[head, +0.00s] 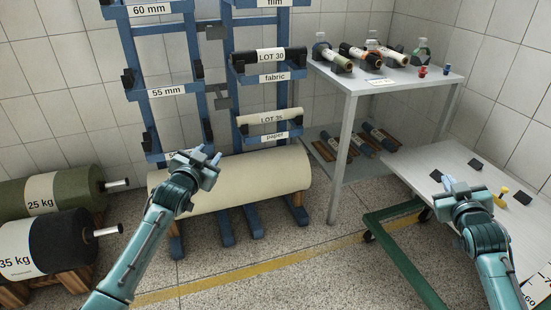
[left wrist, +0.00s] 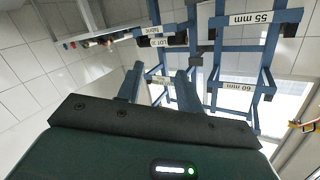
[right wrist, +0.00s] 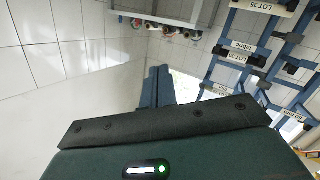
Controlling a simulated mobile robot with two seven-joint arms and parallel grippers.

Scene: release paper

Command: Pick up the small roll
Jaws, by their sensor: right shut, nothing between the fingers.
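A small cream roll labelled LOT 35 (head: 290,119) lies across the blue rack above the paper sign. A similar small black roll labelled LOT 30 (head: 283,56) lies above the fabric sign. My left gripper (head: 213,156) is left of and below the cream roll in the head view, apart from it. Its fingers (left wrist: 160,84) stand apart in the left wrist view, with nothing visibly held. My right gripper (head: 455,184) is over the low table at the right. Its fingers (right wrist: 157,86) are together and empty in the right wrist view.
A large cream roll (head: 255,178) sits low on the rack (head: 142,92). Green (head: 80,186) and black (head: 72,240) heavy rolls lie at the left. A white shelf table (head: 408,77) holds several small rolls and bottles. A low table (head: 430,158) stands at the right. Floor between is clear.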

